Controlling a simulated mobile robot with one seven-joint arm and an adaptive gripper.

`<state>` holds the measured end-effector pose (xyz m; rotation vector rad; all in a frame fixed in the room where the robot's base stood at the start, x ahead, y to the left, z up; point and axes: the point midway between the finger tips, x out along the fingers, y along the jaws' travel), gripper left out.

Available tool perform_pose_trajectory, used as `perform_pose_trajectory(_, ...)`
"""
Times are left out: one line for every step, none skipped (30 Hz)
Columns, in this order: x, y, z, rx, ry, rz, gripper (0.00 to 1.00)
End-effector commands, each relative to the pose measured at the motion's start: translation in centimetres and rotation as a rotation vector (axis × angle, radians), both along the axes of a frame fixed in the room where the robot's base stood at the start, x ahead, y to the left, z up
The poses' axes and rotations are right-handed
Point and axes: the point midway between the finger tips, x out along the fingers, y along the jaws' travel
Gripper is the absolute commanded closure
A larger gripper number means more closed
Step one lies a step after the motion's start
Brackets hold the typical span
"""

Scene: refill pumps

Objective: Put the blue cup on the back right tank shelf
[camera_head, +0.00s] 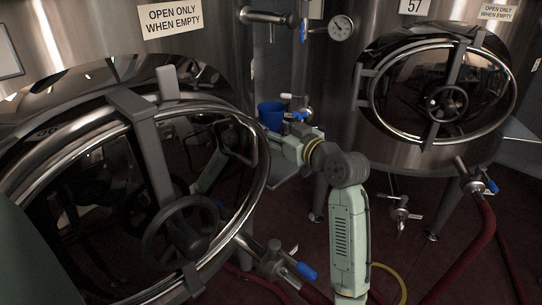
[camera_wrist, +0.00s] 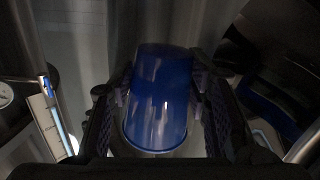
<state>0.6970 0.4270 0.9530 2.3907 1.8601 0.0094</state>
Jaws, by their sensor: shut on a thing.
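The blue cup (camera_head: 270,115) is in the gap between the two large steel tanks in the head view, at the far end of my arm. In the wrist view the blue cup (camera_wrist: 158,100) fills the middle, between the two dark fingers of my gripper (camera_wrist: 158,98). The fingers press on its sides, so my gripper is shut on it. In the head view the gripper (camera_head: 284,130) is small and partly hidden by my wrist. I cannot tell whether the cup touches anything beneath it. A shelf edge (camera_head: 520,130) shows at the far right, beside the right tank.
The left tank (camera_head: 100,70) has a large round hatch with a handwheel (camera_head: 182,228) close to my arm. The right tank (camera_head: 330,90) has a similar hatch (camera_head: 440,95) and a gauge (camera_head: 340,28). Valves with blue handles (camera_head: 305,270) and red hoses (camera_head: 465,255) lie low down.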

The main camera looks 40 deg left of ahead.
Motion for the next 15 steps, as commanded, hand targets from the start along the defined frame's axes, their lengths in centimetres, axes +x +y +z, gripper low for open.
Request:
perform_pose_trajectory(0.0, 0.0, -1.1, -0.001, 0.007, -0.001, 0.89)
perform_pose_trajectory(0.0, 0.0, -1.6, 0.0, 0.006, -0.001, 0.89)
perform_pose_trajectory(0.0, 0.0, -2.3, 0.0, 0.006, -0.001, 0.89)
perform_pose_trajectory(0.0, 0.0, -2.8, -0.001, 0.005, -0.001, 0.89)
perform_pose_trajectory(0.0, 0.0, -3.1, -0.001, 0.005, -0.001, 0.89)
perform_pose_trajectory(0.0, 0.0, -3.5, 0.0, 0.003, 0.0, 0.89)
perform_pose_trajectory(0.0, 0.0, -3.7, 0.0, 0.002, 0.0, 0.89)
perform_pose_trajectory(0.0, 0.0, -4.0, 0.0, 0.002, 0.0, 0.89)
perform_pose_trajectory(0.0, 0.0, -4.4, 0.0, 0.004, 0.001, 0.89)
perform_pose_trajectory(0.0, 0.0, -4.8, 0.0, 0.004, 0.001, 0.89)
perform_pose_trajectory(0.0, 0.0, -5.2, -0.001, 0.005, 0.0, 0.89)
perform_pose_trajectory(0.0, 0.0, -5.9, -0.001, 0.008, 0.0, 0.89)
perform_pose_trajectory(0.0, 0.0, -6.3, -0.001, 0.005, 0.0, 0.89)
perform_pose_trajectory(0.0, 0.0, -6.7, 0.0, 0.006, -0.001, 0.89)
perform_pose_trajectory(0.0, 0.0, -7.1, 0.0, 0.004, 0.0, 0.89)
